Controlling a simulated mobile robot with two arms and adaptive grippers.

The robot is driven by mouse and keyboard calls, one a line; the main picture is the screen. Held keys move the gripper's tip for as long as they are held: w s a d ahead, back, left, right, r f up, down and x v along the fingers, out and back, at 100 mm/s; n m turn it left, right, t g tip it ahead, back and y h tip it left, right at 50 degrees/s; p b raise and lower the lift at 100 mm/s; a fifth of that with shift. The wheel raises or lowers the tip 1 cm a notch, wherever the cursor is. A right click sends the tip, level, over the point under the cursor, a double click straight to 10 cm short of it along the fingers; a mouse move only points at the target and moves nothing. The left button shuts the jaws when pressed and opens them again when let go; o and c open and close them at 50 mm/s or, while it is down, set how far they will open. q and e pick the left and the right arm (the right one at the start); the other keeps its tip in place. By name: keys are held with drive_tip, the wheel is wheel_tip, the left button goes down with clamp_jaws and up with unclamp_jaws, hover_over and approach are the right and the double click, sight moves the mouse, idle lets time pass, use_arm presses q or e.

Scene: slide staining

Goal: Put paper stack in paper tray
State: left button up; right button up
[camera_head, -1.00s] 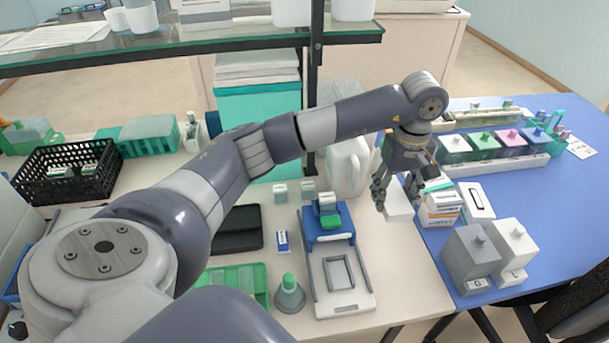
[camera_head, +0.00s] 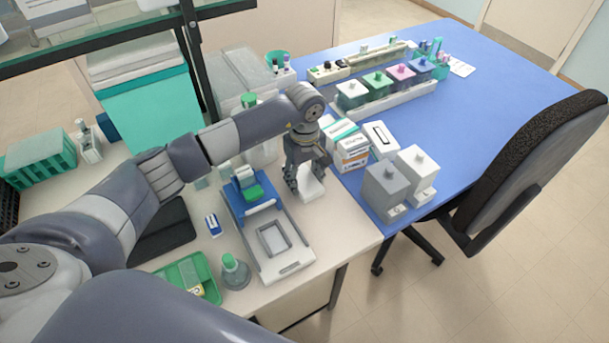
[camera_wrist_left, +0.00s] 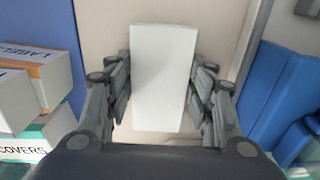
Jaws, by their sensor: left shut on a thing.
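The white paper stack (camera_head: 313,186) is a plain white block between the fingers of my left gripper (camera_head: 305,178), just left of the small boxes. In the left wrist view the stack (camera_wrist_left: 165,75) fills the gap between both finger pairs, and the gripper is shut on it. Whether the stack touches the table cannot be told. A blue and pale-grey tray-like unit (camera_head: 283,262) with a raised rectangular frame lies left of the gripper; I cannot tell for sure that it is the paper tray. My right gripper is not in view.
A green tray (camera_head: 188,278) and a conical flask (camera_head: 235,272) are at the front left. A chair (camera_head: 530,170) stands at right.

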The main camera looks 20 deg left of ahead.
use_arm(q)
drive_tip(key=shift+f+b, duration=0.2)
drive_tip(key=shift+b, duration=0.1)
drive_tip(key=o, duration=1.1)
drive_tip(key=shift+r, duration=0.2)
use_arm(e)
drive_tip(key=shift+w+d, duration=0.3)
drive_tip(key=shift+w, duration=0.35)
